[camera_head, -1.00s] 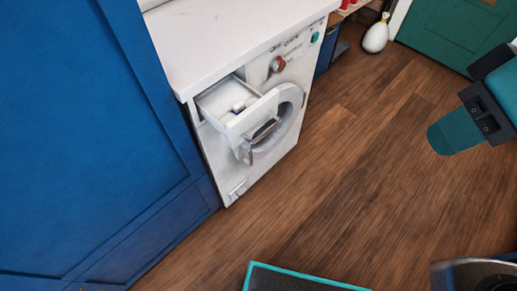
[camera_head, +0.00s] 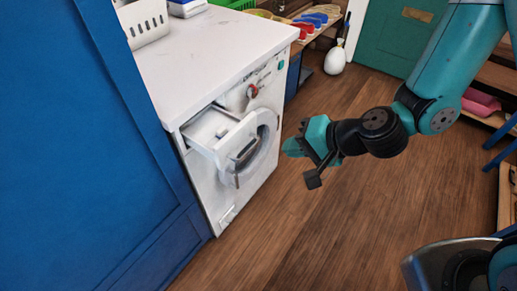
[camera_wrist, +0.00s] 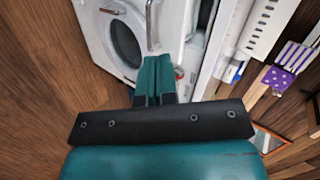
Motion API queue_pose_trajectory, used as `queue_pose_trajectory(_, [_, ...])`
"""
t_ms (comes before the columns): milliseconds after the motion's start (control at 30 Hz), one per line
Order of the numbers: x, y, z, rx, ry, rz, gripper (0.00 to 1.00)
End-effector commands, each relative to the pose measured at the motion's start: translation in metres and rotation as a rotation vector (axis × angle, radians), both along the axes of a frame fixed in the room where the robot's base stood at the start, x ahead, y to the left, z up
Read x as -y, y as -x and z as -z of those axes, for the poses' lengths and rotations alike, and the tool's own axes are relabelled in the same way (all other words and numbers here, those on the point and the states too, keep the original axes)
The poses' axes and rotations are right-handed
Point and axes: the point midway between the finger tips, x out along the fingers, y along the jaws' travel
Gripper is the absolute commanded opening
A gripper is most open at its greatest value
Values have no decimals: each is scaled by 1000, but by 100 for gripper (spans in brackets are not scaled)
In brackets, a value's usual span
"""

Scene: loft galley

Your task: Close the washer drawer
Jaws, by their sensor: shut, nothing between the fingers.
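The white washer (camera_head: 262,112) stands at the left under a white worktop, with its round door (camera_head: 262,140) on the front. Its drawer (camera_head: 222,136) at the upper left of the front is pulled out, with its inside visible from above. My gripper (camera_head: 288,148) is in front of the washer, to the right of the drawer and apart from it. In the wrist view my gripper (camera_wrist: 154,62) has its two teal fingers together with nothing between them. The washer front (camera_wrist: 100,35) and the round door (camera_wrist: 125,42) lie beyond the fingertips there.
A tall blue cabinet panel (camera_head: 75,150) stands close at the left of the washer. A white basket (camera_head: 143,22) sits on the worktop (camera_head: 215,50). A white rounded bottle (camera_head: 335,60) stands on the floor at the back. The wooden floor (camera_head: 330,225) in front is clear.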

Motion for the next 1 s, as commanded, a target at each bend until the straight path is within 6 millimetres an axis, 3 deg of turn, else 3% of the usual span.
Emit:
queue_pose_trajectory(100, [12,-6,29,-53,-21,157,0])
queue_pose_trajectory(367, [19,-12,52,-73,-28,265,0])
queue_pose_trajectory(800, [5,-24,69,-69,-26,264,0])
queue_pose_trajectory(1000, [-18,-41,85,-76,-26,261,0])
